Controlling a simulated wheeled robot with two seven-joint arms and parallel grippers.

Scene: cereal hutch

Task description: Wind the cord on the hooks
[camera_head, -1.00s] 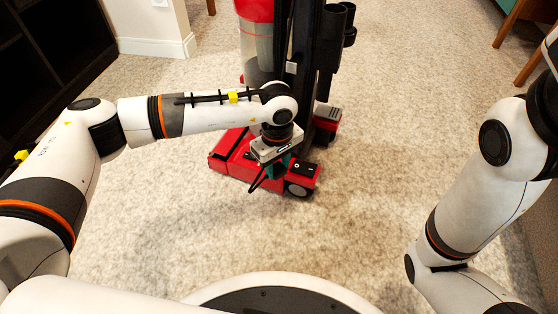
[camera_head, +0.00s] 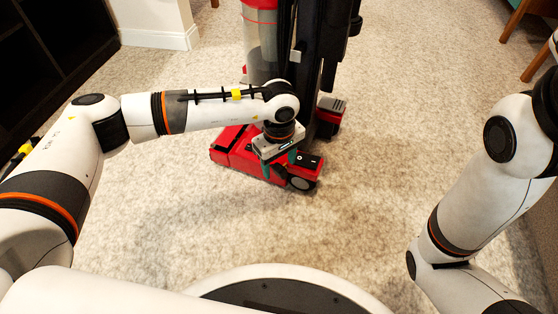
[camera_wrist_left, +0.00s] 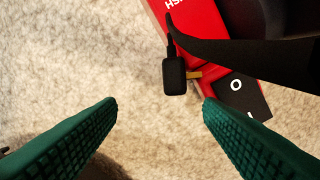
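A red and black upright vacuum cleaner (camera_head: 235,150) stands on the carpet in front of me; its top is cut off. My left gripper (camera_head: 278,168) is low over the front of its red base. In the left wrist view its green fingers (camera_wrist_left: 160,108) are wide apart with nothing between the tips. A black plug (camera_wrist_left: 175,77) with brass prongs, on a thick black cord (camera_wrist_left: 235,52), lies just beyond the fingertips, beside the red base (camera_wrist_left: 195,25). I cannot make out the cord hooks. My right arm shows at the right, but its gripper is out of view.
A dark shelf unit (camera_head: 62,40) stands at the upper left, beside a white wall end (camera_head: 155,20). Wooden furniture legs (camera_head: 538,62) show at the upper right. The pale carpet (camera_head: 400,110) is clear between the vacuum and my right arm.

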